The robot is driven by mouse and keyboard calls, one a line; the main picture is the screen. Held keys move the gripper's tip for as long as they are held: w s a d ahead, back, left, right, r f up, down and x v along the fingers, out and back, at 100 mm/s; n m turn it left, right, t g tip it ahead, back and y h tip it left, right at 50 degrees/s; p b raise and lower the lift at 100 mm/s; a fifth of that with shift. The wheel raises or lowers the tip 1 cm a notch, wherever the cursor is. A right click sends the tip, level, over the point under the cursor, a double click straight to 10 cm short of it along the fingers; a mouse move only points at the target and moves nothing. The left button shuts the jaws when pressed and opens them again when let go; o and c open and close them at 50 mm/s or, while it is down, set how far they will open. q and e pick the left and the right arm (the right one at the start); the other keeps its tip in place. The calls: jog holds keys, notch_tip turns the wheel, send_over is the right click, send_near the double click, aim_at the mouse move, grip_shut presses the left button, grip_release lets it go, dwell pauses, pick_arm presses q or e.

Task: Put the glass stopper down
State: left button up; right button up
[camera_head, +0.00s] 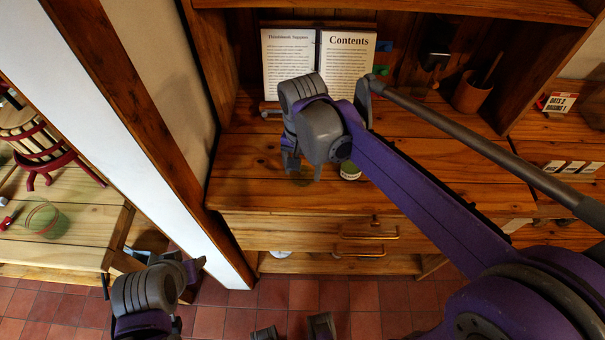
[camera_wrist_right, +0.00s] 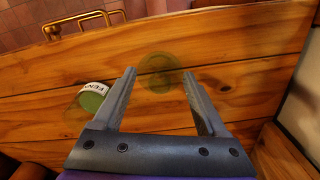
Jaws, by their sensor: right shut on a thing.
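The glass stopper (camera_wrist_right: 158,72) is a clear, greenish round piece between the fingertips of my right gripper (camera_wrist_right: 159,76) in the right wrist view. My right gripper is shut on it, over the wooden counter. In the head view my right gripper (camera_head: 302,172) points down over the counter (camera_head: 250,190), and the stopper shows faintly at its tips. I cannot tell whether the stopper touches the wood. My left gripper (camera_head: 190,270) is at the lower left of the head view, above the floor. Its jaws are too unclear to read.
A labelled jar with a green top (camera_wrist_right: 92,100) stands close beside the right gripper; it also shows in the head view (camera_head: 350,171). An open book (camera_head: 318,62) stands at the back, with a wooden pot (camera_head: 470,95) to its right. Brass-handled drawers (camera_head: 368,236) are below.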

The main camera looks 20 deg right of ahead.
jog(key=shift+f, duration=1.3)
jog(key=shift+f, duration=0.2)
jog(key=o, duration=1.3)
jog(key=shift+c, duration=0.2)
jog(key=shift+r, duration=0.2)
